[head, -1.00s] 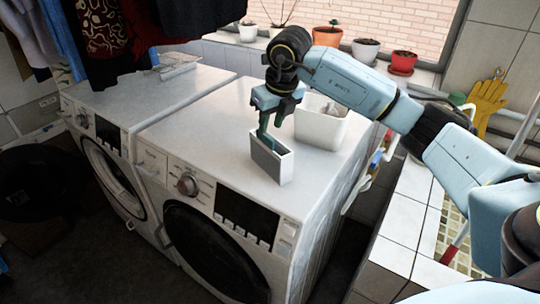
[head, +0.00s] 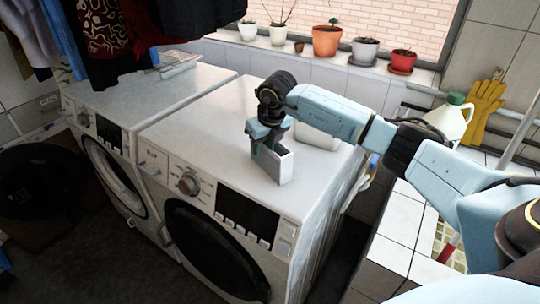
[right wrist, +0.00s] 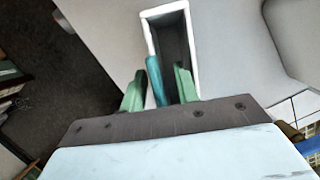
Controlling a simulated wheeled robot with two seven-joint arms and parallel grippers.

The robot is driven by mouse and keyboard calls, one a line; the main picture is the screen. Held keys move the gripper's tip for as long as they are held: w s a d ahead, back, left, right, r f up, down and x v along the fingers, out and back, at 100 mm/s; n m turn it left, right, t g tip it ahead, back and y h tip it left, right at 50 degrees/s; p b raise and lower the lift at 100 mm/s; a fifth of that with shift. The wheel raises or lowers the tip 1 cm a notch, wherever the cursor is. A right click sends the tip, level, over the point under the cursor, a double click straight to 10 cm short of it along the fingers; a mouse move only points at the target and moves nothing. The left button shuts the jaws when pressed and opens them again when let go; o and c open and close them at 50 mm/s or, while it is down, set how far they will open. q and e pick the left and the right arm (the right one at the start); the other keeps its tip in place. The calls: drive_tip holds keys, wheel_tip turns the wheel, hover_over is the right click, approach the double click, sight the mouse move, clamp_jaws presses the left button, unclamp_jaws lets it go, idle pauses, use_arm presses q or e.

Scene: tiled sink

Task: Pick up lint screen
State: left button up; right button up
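The lint screen (head: 282,168) is a thin, pale grey upright box with a narrow open top, standing on top of the right-hand washing machine (head: 215,130). My right gripper (head: 264,148) is down at its upper edge, pointing downward. In the right wrist view the lint screen (right wrist: 188,12) shows as a white rectangular rim around a dark slot. The green fingers of the right gripper (right wrist: 158,88) are apart, one outside the left wall and another over the slot. Contact with the wall is unclear. My left gripper is out of view.
A white container (head: 318,134) stands behind my right gripper, partly hidden by the arm. Potted plants (head: 326,40) line the windowsill. A white jug (head: 450,118) stands at the right. The front of the machine top is clear.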

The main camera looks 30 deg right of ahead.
drive_tip(key=shift+c, duration=0.3)
clamp_jaws()
